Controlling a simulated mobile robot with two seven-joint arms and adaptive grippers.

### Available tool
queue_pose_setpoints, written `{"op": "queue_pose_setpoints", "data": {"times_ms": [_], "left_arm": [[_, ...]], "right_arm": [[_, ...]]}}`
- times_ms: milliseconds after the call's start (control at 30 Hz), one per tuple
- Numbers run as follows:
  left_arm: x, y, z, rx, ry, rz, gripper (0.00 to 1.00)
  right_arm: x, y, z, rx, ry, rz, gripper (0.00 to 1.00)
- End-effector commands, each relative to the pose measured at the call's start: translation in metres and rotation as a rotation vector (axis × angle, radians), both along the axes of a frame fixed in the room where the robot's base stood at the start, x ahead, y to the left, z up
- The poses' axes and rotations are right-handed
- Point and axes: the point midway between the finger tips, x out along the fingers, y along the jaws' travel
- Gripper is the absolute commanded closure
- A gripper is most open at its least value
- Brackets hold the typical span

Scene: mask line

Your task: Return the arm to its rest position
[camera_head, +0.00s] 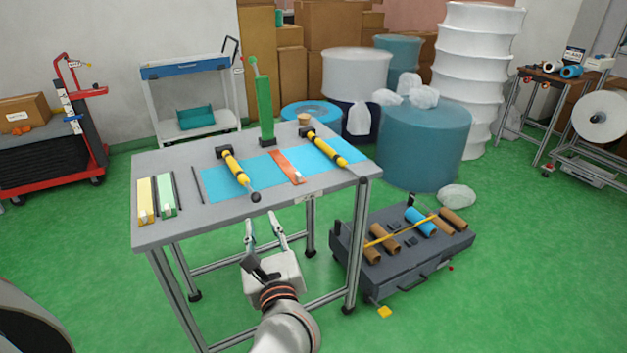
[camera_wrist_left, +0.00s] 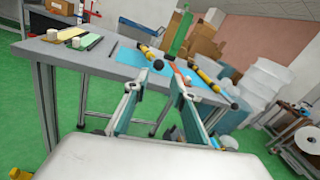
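My left gripper (camera_head: 262,222) is in front of the near edge of the grey table (camera_head: 290,209), pointing towards it. Its two fingers stand apart with nothing between them. The left wrist view shows the same open gripper (camera_wrist_left: 158,84), with the table (camera_wrist_left: 72,56) beyond its fingers. My right gripper shows in neither view.
Two yellow-and-black tools (camera_head: 235,168) (camera_head: 328,149), blue sheets (camera_head: 220,185), an orange piece (camera_head: 287,163) and a green upright tool (camera_head: 264,112) are on the table. A dark case with rolls (camera_head: 405,290) sits on the floor at right. Green floor (camera_head: 480,290) is clear farther right.

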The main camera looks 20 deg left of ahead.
Motion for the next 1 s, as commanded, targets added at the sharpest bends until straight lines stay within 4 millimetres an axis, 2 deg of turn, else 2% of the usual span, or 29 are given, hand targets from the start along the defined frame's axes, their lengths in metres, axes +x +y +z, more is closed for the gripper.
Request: {"op": "queue_pose_setpoints", "data": {"times_ms": [133,233,367,467,567,667,700,767,800,933,967,1000], "left_arm": [[0.000,0.000,0.001,0.027,0.005,-0.002,0.74],[-0.003,0.000,0.008,0.175,0.035,-0.014,0.74],[-0.009,-0.016,0.022,0.614,0.136,-0.054,0.74],[-0.014,-0.048,0.017,1.070,0.250,-0.106,0.74],[-0.021,-0.087,-0.011,1.533,0.370,-0.173,0.74],[-0.035,-0.122,-0.064,1.999,0.480,-0.261,0.74],[-0.043,-0.132,-0.088,2.175,0.516,-0.298,0.74],[-0.057,-0.142,-0.126,2.417,0.558,-0.357,0.74],[-0.067,-0.146,-0.152,2.570,0.581,-0.397,0.74],[-0.106,-0.141,-0.227,3.009,0.616,-0.535,0.74],[-0.115,-0.138,-0.241,-2.973,-0.592,0.544,0.74],[-0.126,-0.133,-0.258,-2.871,-0.551,0.542,0.74]], "right_arm": [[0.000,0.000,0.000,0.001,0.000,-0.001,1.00],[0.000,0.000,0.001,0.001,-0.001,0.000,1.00],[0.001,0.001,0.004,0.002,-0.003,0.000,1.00],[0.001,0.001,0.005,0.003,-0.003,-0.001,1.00],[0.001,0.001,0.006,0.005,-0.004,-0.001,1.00],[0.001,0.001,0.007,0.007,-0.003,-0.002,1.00],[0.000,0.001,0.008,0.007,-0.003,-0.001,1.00],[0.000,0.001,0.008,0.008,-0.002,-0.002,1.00],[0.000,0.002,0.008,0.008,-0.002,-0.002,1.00],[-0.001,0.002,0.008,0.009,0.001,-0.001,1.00],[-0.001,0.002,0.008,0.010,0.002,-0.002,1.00],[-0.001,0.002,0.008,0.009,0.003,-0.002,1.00]]}}
